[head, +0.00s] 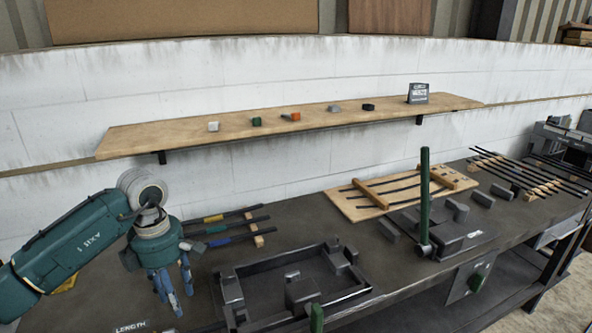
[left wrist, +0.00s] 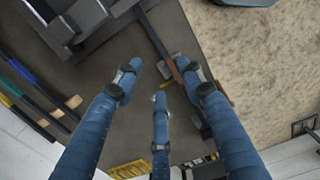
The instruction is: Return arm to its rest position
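My left arm (head: 75,245) comes in from the left in the head view, over the left end of the dark workbench (head: 300,225). My left gripper (head: 174,290) hangs fingers down above the bench, left of the black tray-like frame (head: 353,290). In the left wrist view the blue fingers of my left gripper (left wrist: 160,82) are spread apart with nothing between them. The bench top and some dark parts show below them. My right arm and gripper are in neither view.
A wooden shelf (head: 230,125) with several small blocks runs along the white wall. Coloured-handled rods (head: 225,240) lie behind my gripper. A green upright lever (head: 425,195) stands at the bench's middle right.

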